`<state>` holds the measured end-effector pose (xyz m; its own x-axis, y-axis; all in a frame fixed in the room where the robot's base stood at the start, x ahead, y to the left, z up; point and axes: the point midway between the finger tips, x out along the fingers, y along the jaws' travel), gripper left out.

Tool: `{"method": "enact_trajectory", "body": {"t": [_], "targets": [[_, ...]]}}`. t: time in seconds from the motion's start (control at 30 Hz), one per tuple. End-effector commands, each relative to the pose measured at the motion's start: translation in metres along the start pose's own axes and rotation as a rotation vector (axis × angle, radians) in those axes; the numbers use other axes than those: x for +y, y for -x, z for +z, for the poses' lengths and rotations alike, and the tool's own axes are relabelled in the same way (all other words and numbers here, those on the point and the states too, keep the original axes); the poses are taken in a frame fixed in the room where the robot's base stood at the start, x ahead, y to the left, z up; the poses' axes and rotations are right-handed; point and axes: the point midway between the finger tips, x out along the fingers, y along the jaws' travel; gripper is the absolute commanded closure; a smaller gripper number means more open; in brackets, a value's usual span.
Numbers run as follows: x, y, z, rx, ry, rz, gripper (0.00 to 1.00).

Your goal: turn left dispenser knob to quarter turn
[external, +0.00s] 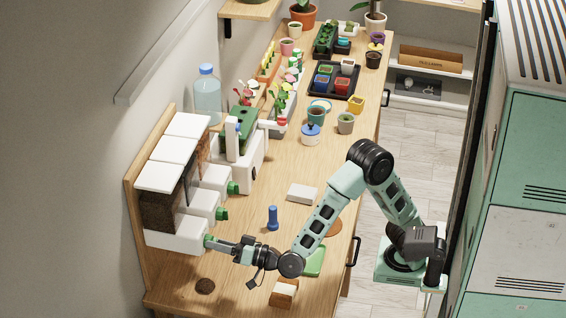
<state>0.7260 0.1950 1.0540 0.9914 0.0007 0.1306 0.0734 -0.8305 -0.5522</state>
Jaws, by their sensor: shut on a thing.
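The dispenser (170,238) nearest the camera is a white box with a dark-filled clear hopper above it, in a row of several against the wooden back board. Its green knob (208,240) shows at the front, mostly covered by my gripper (213,243). My gripper reaches in from the right, level with the knob, and its fingers are shut on it. How far the knob is turned cannot be told at this size. The other dispensers' green knobs (221,213) (233,188) stand farther back, apart from my gripper.
A blue upright object (272,217), a white block (302,193), a green mat (315,261) and a small wooden box (284,292) are near my arm. A brown round piece (205,286) lies by the front edge. Pots and trays (335,80) crowd the far end.

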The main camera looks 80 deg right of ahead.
Motion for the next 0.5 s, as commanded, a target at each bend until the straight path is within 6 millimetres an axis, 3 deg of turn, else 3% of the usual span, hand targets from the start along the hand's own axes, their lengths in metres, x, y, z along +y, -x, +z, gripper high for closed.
{"method": "enact_trajectory", "body": {"t": [0.37, 0.4, 0.47, 0.5], "targets": [[0.0008, -0.0001, -0.0001, 0.0, -0.003, 0.002, 0.87], [0.0008, -0.0001, -0.0001, 0.0, -0.003, 0.002, 0.59], [0.0008, -0.0001, -0.0001, 0.0, -0.002, 0.002, 0.43], [0.0007, -0.0001, -0.0001, 0.0, -0.002, 0.002, 0.43]]}}
